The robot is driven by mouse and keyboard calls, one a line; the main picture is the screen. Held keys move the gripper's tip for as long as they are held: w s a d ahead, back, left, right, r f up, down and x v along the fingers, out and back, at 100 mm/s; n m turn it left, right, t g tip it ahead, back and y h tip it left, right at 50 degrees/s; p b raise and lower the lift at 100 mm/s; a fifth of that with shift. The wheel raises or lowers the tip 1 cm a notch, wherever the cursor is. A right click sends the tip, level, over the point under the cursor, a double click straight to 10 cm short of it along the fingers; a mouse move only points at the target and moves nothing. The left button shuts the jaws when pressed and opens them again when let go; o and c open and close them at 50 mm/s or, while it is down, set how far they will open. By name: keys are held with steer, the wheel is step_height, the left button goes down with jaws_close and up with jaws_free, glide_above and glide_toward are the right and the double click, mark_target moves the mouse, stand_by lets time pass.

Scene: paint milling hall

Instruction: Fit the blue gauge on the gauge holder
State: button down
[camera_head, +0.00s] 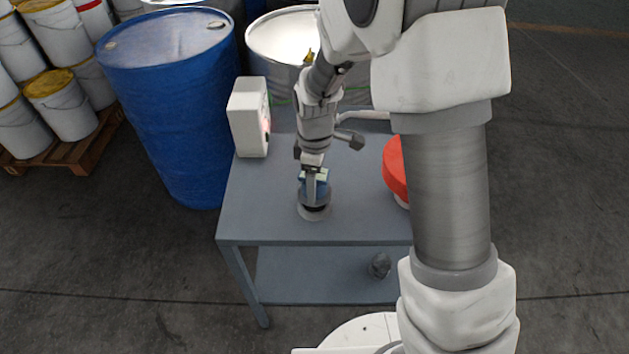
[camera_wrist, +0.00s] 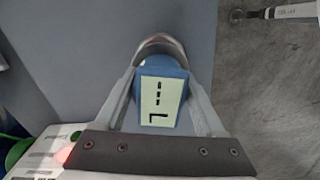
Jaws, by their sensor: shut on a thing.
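The blue gauge (camera_wrist: 161,68) is between my gripper's fingers in the wrist view, its pale display with dark marks facing the camera. In the head view the gauge (camera_head: 317,190) is over the table, partly hidden by my gripper (camera_head: 313,186). My gripper is shut on the gauge, and its two fingers also show in the wrist view (camera_wrist: 163,97). A round grey base (camera_head: 313,213), which looks like the gauge holder, is directly under the gauge. A curved rim of it (camera_wrist: 160,42) shows beyond the gauge. I cannot tell whether the gauge is seated in it.
The grey table (camera_head: 260,205) has a white box (camera_head: 249,117) at its back left and a red round object (camera_head: 396,168) at its right. A blue drum (camera_head: 172,105) stands close to the left edge. A small dark object (camera_head: 379,265) lies on the lower shelf.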

steer(key=shift+f, duration=0.15)
stand_by(0.3)
steer(key=shift+f+b, duration=0.45)
steer(key=shift+f+b, duration=0.8)
steer(key=shift+f, duration=0.3)
stand_by(0.4)
jaws_free()
step_height(320, 180, up, 16)
steer(key=p, duration=0.2)
steer(key=shift+r+p, duration=0.25)
steer(key=shift+p, duration=0.1)
steer(key=shift+r, duration=0.5)
steer(key=shift+d, duration=0.1)
